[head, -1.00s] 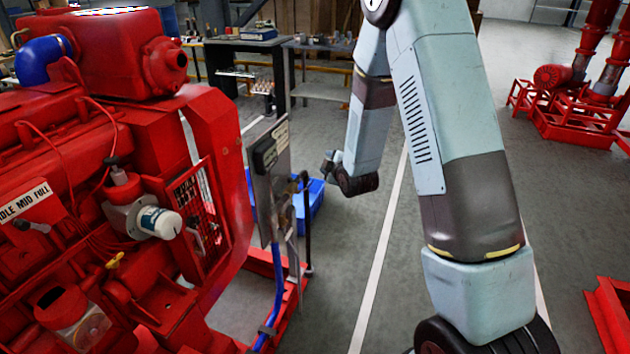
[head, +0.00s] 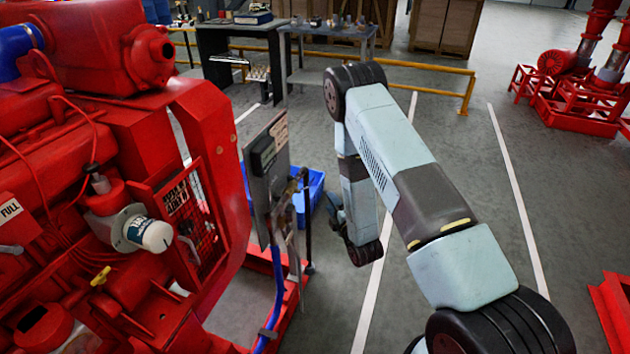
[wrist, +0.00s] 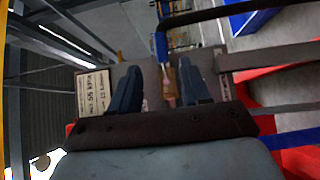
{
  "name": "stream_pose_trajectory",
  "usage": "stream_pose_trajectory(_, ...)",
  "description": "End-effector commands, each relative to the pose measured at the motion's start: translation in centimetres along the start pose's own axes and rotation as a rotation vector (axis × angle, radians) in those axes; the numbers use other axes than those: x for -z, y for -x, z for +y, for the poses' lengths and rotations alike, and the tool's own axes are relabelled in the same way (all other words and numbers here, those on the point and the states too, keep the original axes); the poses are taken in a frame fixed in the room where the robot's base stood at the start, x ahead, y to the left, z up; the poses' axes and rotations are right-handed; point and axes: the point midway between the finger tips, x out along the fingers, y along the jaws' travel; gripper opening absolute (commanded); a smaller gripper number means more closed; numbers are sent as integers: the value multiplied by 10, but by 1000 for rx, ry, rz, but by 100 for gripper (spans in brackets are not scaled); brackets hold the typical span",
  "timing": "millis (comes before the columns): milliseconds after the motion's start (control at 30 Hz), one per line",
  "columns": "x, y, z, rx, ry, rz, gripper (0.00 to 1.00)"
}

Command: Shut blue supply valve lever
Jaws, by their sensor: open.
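A blue line (head: 278,290) runs up the panel stand beside the red engine in the head view. In the wrist view a narrow blue piece (wrist: 160,47) meets a brass-coloured fitting (wrist: 169,82); I cannot tell for sure whether the blue piece is the valve lever. My gripper (wrist: 159,70) shows two dark fingers, open and apart. The fitting appears between them, nearer the right finger; contact cannot be told. In the head view my gripper is small and dark, partly hidden by my arm, to the right of the panel stand.
The metal panel stand (head: 262,185) stands close to the red engine (head: 100,200). A blue crate (head: 315,190) lies on the floor behind it. Workbenches (head: 325,45) and a yellow rail (head: 430,68) are at the back.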

Motion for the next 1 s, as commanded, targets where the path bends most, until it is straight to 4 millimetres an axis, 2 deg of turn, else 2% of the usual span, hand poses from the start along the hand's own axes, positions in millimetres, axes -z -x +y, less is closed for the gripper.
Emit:
stream_pose_trajectory(233, 19, -18, -1, -8, 4, 28, 47)
stream_pose_trajectory(700, 24, -99, 0, -7, 3, 32, 47)
stream_pose_trajectory(1000, 26, -134, -1, -5, 3, 32, 47)
